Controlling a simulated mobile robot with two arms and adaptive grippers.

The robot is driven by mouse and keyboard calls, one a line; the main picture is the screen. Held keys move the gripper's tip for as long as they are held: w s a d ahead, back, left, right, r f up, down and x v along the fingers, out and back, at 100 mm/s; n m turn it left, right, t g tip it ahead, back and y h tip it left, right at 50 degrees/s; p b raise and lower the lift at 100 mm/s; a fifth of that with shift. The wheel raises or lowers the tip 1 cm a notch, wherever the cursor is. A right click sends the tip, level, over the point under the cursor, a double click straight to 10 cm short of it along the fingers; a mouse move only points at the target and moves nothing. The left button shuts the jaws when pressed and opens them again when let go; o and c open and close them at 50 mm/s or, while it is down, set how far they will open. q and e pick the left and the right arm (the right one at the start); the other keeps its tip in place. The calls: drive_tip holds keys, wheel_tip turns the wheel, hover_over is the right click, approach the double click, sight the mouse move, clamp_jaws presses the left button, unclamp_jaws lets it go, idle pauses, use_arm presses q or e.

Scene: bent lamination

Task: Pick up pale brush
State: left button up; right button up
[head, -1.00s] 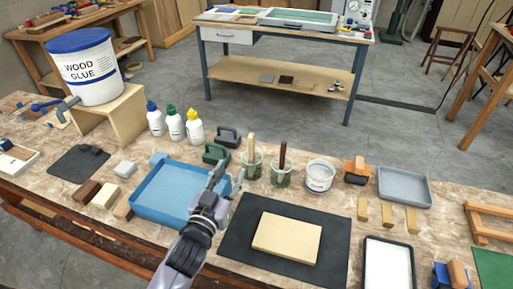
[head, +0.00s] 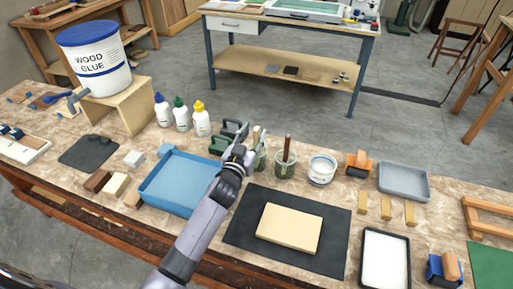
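The pale brush (head: 256,134) stands handle up in a clear jar (head: 261,158) near the middle of the table. The jar is partly hidden by my gripper. My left gripper (head: 251,137) is at the brush handle, its fingers spread on either side of it in the picture. I cannot tell whether they touch the handle. A brush with a dark brown handle (head: 287,147) stands in a second jar (head: 285,169) just to the right. My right gripper is out of view.
A blue tray (head: 152,190) lies left of my arm, with green and dark clamps (head: 219,146) behind the gripper. A pale board (head: 289,229) lies on a black mat (head: 240,236) in front. A white tub (head: 321,170) stands right of the jars. Glue bottles (head: 201,121) stand behind left.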

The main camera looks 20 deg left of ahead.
sight(255, 131)
use_arm(q)
drive_tip(key=w, duration=0.3)
drive_tip(key=shift+w+d+f, duration=0.1)
drive_tip(key=shift+w+f, duration=0.05)
drive_tip(key=shift+w, duration=0.05)
drive_tip(key=shift+c, duration=0.3)
clamp_jaws()
